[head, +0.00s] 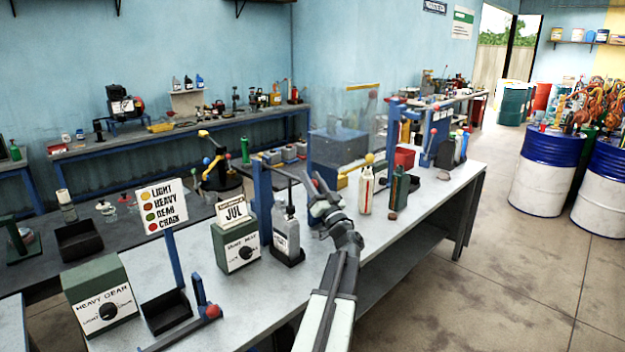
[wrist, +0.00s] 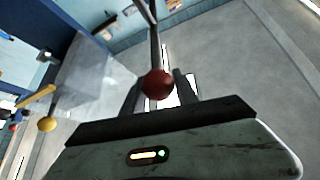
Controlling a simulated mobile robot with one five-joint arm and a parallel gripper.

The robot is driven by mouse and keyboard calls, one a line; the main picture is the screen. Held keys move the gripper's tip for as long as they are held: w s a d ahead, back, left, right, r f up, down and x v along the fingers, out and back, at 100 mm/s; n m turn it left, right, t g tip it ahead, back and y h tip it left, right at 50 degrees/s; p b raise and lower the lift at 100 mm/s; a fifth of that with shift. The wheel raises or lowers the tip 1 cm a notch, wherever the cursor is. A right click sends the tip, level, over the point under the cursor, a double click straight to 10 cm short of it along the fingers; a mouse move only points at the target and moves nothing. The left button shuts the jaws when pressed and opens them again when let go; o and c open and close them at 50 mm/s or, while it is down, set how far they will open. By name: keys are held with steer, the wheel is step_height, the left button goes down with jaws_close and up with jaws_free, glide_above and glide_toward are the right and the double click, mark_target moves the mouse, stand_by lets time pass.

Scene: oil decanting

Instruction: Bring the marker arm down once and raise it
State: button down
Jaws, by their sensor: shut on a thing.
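The marker arm (head: 283,171) is a thin grey rod on a tall blue post (head: 263,200). It slants slightly down to the right, above a grey bottle (head: 286,232) standing in a black holder. My gripper (head: 316,186) is at the rod's right end. In the wrist view, a red ball knob (wrist: 158,84) on a grey rod sits between the two fingers of my gripper (wrist: 158,92), which are shut on it.
A dial box (head: 236,246) with a JUL card stands left of the bottle. A white bottle (head: 366,190) and a green bottle (head: 398,187) stand to the right. A clear-walled case (head: 340,125) is behind. A lever with a yellow knob (wrist: 46,124) shows in the wrist view.

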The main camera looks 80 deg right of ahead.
steer(key=shift+s, duration=0.25)
steer(key=c, duration=1.1)
jaws_free()
steer(key=shift+o, duration=0.8)
steer(key=shift+s+r, duration=0.1)
steer(key=shift+s, duration=0.15)
steer(key=shift+w, duration=0.25)
steer(key=b+v, duration=0.4)
steer(key=v, duration=0.3)
steer(key=shift+s+a+f, duration=0.1)
steer(key=shift+a+f, duration=0.1)
steer(key=shift+f, duration=0.05)
steer(key=shift+s+a, duration=0.15)
steer(key=shift+s, duration=0.05)
